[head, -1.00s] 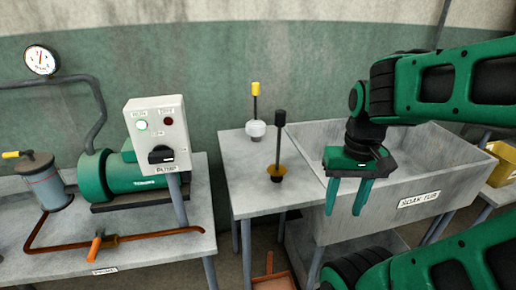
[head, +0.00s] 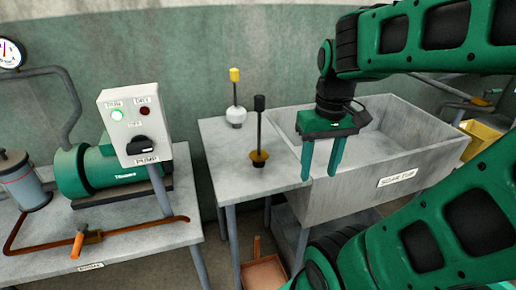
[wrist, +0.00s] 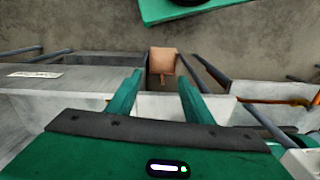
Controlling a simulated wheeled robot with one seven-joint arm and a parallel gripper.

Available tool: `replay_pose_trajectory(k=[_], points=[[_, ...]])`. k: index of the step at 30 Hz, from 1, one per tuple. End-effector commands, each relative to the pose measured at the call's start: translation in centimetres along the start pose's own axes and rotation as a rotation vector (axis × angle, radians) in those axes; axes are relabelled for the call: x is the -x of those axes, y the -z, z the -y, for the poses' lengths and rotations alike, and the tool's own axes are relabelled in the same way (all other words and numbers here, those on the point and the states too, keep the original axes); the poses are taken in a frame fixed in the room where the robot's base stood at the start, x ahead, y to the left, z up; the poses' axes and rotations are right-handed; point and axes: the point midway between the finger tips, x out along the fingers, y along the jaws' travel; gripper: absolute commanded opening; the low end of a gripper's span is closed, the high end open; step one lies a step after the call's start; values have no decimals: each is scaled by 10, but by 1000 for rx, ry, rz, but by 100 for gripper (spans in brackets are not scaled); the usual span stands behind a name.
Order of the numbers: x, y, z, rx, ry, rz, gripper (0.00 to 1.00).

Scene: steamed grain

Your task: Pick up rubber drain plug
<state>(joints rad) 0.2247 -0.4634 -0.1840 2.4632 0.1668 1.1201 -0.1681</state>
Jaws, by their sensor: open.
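Two plug-like things stand upright on the grey side table. One has a black handle on a thin stem and an amber-brown flared base with a dark bottom (head: 259,157). The other, behind it, has a yellow handle and a white rounded base (head: 236,115). I cannot tell for certain which is the rubber drain plug. My gripper (head: 320,176) is open and empty, pointing down in front of the soak tub's left part, to the right of both and touching neither. In the wrist view its fingers (wrist: 160,80) are apart with nothing between; neither plug shows there.
The soak tub (head: 360,185) adjoins the side table (head: 225,165) on the right. A left bench (head: 130,240) holds a green pump (head: 95,170) and a switch box (head: 130,125). An orange-brown dustpan-like thing (head: 264,275) lies on the floor below, also in the wrist view (wrist: 162,60).

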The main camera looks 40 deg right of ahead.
Motion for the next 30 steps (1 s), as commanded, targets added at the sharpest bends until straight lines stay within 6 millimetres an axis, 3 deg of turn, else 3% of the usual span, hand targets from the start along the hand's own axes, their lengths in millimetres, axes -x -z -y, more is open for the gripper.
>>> replay_pose_trajectory(k=[3, 9, 16, 23, 30], points=[[43, 48, 14, 256, -7, -5, 47], [113, 122, 46, 758, -10, -3, 47], [174, 184, 83, 1269, -9, 0, 47], [197, 206, 98, 1496, -8, 4, 47], [169, 206, 99, 1510, -4, 6, 47]])
